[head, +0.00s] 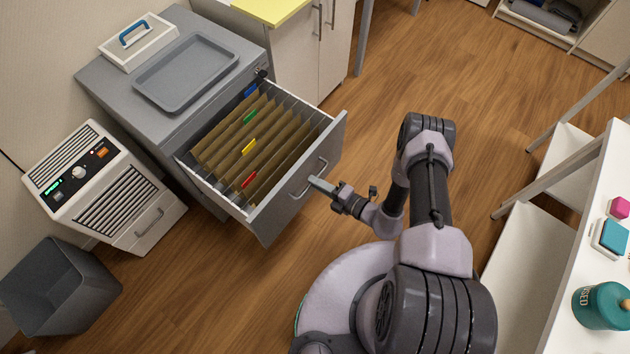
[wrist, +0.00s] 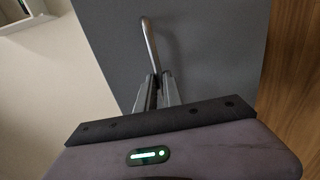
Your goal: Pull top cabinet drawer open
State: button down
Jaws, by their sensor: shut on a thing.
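The grey cabinet (head: 172,118) stands at the upper left in the head view. Its top drawer (head: 292,193) is pulled out far, showing several brown hanging folders (head: 245,142) with coloured tabs inside. The drawer's bar handle (head: 311,178) is on its front face. My gripper (head: 318,184) is at the handle, reaching in from the right. In the wrist view the fingers (wrist: 158,92) are closed around the lower end of the handle (wrist: 150,45), against the grey drawer front (wrist: 205,50). The exact contact is partly hidden by the fingers.
A grey tray (head: 187,72) and a white box with a blue handle (head: 138,40) sit on the cabinet. A white appliance (head: 105,185) and a grey bin (head: 60,285) stand left. A white table (head: 585,250) is at right. Wood floor is clear beyond my arm.

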jog(key=c, duration=1.5)
grip_release()
jog(key=p+v, duration=0.3)
jog(key=v, duration=1.4)
jog(key=shift+s+p, duration=0.25)
jog(key=shift+p, duration=0.15)
jog(key=shift+d, duration=0.1)
